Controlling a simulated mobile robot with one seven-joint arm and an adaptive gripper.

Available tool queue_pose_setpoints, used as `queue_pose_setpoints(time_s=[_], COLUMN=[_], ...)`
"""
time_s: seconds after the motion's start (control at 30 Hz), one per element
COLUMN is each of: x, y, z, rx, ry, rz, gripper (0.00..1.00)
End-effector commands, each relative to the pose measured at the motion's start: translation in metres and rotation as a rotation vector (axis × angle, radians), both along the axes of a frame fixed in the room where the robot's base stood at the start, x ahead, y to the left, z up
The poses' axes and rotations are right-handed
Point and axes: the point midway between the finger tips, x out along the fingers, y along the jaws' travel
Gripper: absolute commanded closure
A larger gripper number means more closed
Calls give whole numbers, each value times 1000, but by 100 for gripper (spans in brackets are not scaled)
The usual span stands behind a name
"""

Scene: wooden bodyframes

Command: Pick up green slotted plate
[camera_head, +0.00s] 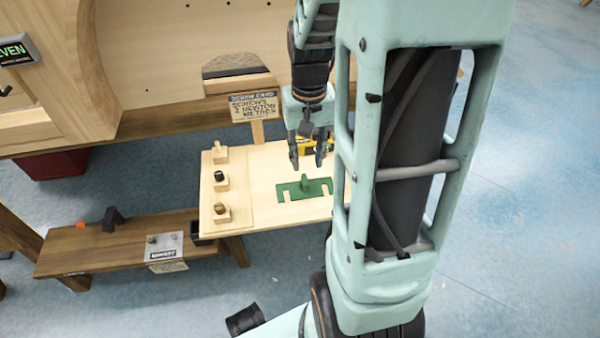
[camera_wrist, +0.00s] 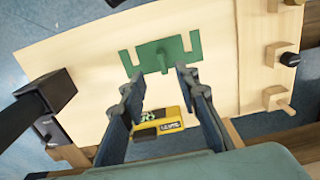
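The green slotted plate (camera_head: 304,188) lies flat on the light wooden table, with a small green knob standing up from its middle. It also shows in the wrist view (camera_wrist: 160,53), beyond my fingertips, with its slots visible at both sides. My gripper (camera_head: 310,160) hangs above the table near the plate, pointing down. In the wrist view my gripper (camera_wrist: 156,80) has its two fingers apart with nothing between the tips. A clear gap seems to lie between the fingertips and the plate.
A yellow device (camera_wrist: 158,124) lies on the table (camera_head: 262,165) near the plate. Several small wooden blocks with pegs, one being a black-capped block (camera_head: 221,180), line the table's left side. A sign (camera_head: 254,105) stands behind. A low bench (camera_head: 130,245) is at left.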

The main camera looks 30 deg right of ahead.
Motion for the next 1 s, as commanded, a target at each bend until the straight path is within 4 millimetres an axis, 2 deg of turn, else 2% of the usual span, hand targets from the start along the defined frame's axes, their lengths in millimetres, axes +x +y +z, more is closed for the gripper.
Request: queue_pose_setpoints(time_s=[0.03,0.1,0.43,0.7,0.97,1.0], x=[-1,0,2,3,4,4], y=[0,0,0,1,1,1], z=[-13,-24,-48,-87,-89,-89], rx=[1,0,-2,-2,-3,-3], ry=[4,1,-3,-2,-5,-5], rz=[-1,-2,-4,-5,-5,-5], gripper=[71,71,71,71,71,74])
